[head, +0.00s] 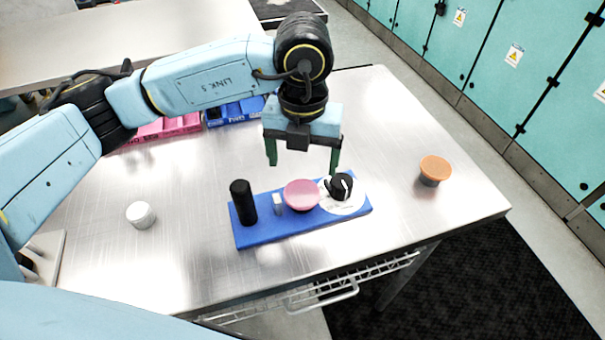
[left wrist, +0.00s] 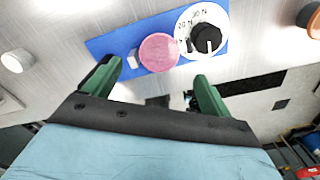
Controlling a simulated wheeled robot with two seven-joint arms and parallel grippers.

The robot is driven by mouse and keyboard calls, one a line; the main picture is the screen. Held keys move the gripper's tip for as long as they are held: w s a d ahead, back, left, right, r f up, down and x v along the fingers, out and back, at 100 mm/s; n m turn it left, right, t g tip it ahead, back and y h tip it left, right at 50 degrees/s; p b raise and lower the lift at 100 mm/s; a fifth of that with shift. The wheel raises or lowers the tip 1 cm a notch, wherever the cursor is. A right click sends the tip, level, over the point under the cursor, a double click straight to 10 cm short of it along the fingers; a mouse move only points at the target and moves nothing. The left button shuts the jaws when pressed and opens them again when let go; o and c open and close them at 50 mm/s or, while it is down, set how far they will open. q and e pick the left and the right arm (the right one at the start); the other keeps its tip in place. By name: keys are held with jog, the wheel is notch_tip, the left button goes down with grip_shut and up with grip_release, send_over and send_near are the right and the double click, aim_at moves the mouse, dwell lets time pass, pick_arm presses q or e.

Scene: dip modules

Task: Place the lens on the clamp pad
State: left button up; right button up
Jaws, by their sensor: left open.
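My left gripper (head: 302,166) points down, open and empty, above and just behind a blue base (head: 285,234). On the base, from left to right, are a black cylinder (head: 243,203), a small grey block (head: 278,204), a round pink disc (head: 301,195) and a black knob (head: 339,186) on a white dial. In the left wrist view the pink disc (left wrist: 158,52) lies just beyond the open fingers (left wrist: 157,76), not between them. I cannot tell for sure which pieces are the lens and the clamp pad. My right gripper is out of view.
A short white cylinder (head: 141,214) stands at left on the metal table (head: 180,268). An orange-topped round piece (head: 435,169) stands at right. Pink (head: 168,127) and blue (head: 236,111) bins are at the back. The table is clear around the blue base.

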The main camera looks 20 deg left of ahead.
pick_arm(q)
jog(key=shift+r, duration=2.65)
